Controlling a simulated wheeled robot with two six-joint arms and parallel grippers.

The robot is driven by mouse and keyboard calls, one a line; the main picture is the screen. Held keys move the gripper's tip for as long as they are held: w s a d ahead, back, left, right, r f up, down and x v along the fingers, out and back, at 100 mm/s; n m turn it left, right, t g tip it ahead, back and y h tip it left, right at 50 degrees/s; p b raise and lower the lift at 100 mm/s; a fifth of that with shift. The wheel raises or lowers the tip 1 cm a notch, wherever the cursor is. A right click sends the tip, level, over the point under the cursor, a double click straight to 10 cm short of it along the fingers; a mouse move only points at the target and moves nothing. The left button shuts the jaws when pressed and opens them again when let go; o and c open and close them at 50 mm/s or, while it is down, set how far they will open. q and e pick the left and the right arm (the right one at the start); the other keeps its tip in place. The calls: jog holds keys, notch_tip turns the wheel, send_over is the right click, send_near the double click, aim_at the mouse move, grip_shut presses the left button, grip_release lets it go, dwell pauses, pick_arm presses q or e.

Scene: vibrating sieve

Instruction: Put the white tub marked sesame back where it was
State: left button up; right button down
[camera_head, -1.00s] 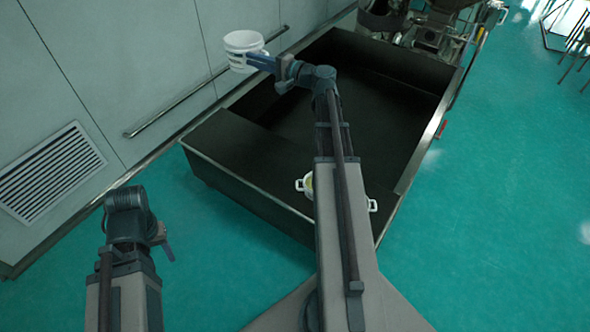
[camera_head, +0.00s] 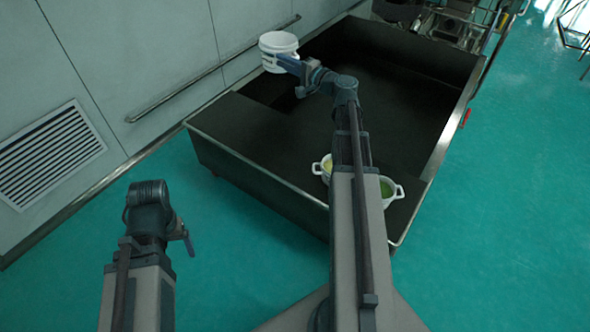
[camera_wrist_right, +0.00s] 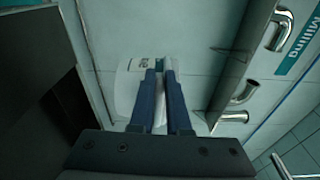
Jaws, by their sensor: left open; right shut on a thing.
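The white tub (camera_head: 279,45) is held high in my right gripper (camera_head: 284,62), near the grey wall and over the far-left edge of the dark bench (camera_head: 255,125). It looks about upright. In the right wrist view the tub (camera_wrist_right: 128,92) shows pale behind the two blue fingers (camera_wrist_right: 159,68), which are shut on it. Part of a printed label shows there, but I cannot read it. My left gripper (camera_head: 188,242) is open and empty, low at the left in front of the bench, over the floor.
Two white two-handled pots, one with yellowish contents (camera_head: 324,167) and one with green (camera_head: 390,190), stand on the bench's near part, partly hidden by my right arm. The bench has a deep recess (camera_head: 390,105). A rail (camera_head: 215,70) runs along the wall. Machinery (camera_head: 455,25) stands behind.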

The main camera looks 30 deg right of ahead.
jog(key=d+f+m+h+b, duration=0.1)
jog(key=f+h+b, duration=0.1)
jog(key=f+b, duration=1.6)
jog(key=w+d+f+m+h+b, duration=0.1)
jog(key=d+f+m+h+b, duration=0.1)
jog(key=f+b, duration=1.7)
notch_tip(320, 180, down, 3)
jog(key=shift+d+r+t+h, duration=0.15)
jog(key=shift+t+h, duration=0.15)
jog(key=shift+h, duration=0.5)
jog(key=shift+b, duration=0.3)
notch_tip(320, 180, down, 6)
jog(key=b, duration=0.6)
jog(key=shift+f, duration=0.25)
jog(key=shift+f+b, duration=1.9)
jog(key=shift+b, duration=0.15)
jog(key=c, duration=0.9)
grip_release()
jog(key=shift+r, duration=0.1)
